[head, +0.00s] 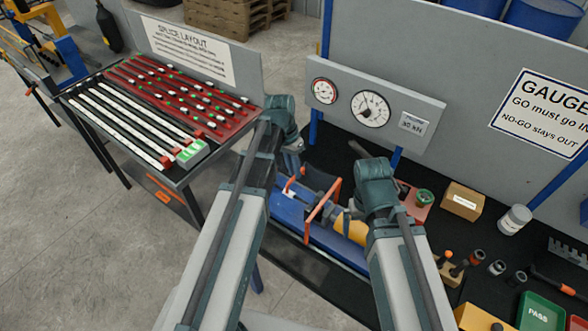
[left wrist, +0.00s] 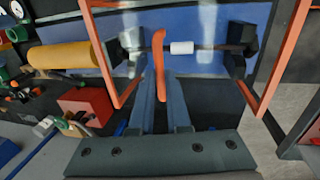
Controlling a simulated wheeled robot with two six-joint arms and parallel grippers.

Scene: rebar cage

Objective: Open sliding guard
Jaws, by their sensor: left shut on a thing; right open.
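The sliding guard is an orange frame (head: 322,210) over the blue press bed (head: 286,208). In the left wrist view its orange bars (left wrist: 272,75) stand on both sides of my fingers. My left gripper (left wrist: 160,88) is shut on the guard's upright orange handle (left wrist: 158,50). In the head view my left gripper (head: 292,170) is partly hidden by its arm. A white sleeve (left wrist: 181,47) on a thin bar shows behind the handle. My right gripper (head: 347,214) is open, beside the frame and above the yellow cylinder (head: 352,230), partly hidden by its wrist.
A gauge panel (head: 371,105) stands behind the press. The splice layout table (head: 175,180) is at the left. A cardboard box (head: 462,202), a white can (head: 515,219) and a green PASS tray (head: 541,314) crowd the dark bench at the right.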

